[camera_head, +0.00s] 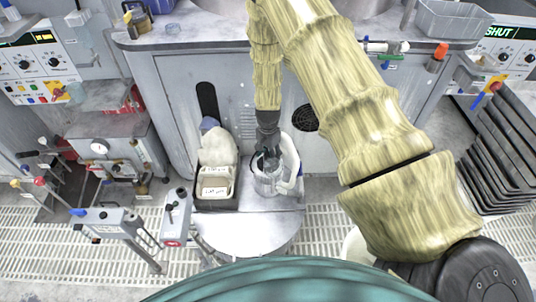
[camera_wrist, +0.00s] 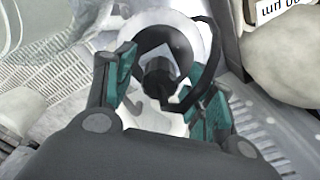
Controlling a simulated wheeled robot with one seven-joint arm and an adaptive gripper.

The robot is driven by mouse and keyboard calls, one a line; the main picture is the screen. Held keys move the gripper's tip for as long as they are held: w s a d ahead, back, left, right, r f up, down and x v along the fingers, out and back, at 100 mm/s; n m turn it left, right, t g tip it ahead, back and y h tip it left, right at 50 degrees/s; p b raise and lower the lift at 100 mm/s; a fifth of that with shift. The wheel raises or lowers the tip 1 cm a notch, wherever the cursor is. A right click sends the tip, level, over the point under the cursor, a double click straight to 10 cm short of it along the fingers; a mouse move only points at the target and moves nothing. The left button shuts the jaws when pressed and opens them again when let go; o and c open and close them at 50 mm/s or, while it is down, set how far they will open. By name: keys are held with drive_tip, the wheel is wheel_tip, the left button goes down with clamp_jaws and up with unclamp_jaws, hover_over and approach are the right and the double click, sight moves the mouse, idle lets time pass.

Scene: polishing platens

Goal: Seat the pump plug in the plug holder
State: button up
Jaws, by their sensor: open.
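My gripper (camera_wrist: 163,82) is open in the wrist view. Its two teal-padded fingers stand on either side of a black plug-like piece (camera_wrist: 158,76), which looks like the pump plug. I cannot tell whether the fingers touch it. A black cable (camera_wrist: 205,62) curves around its right side. A dark round opening with a pale rim (camera_wrist: 150,24) lies behind the plug. It may be the plug holder, but I cannot tell whether the plug is seated. In the head view my gripper (camera_head: 268,155) points down over a clear jug-like vessel (camera_head: 266,186) with a white handle (camera_head: 292,165).
A dark tray (camera_head: 216,204) with a pale bag and a labelled box (camera_head: 216,187) stands left of the vessel. A grey round-fronted platform (camera_head: 245,235) lies in front. A cabinet (camera_head: 190,75) stands behind. Dark stacked slabs (camera_head: 495,150) are at right.

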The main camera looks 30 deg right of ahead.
sight(268, 153)
wheel_tip(268, 153, up, 12)
idle(0.7)
idle(0.4)
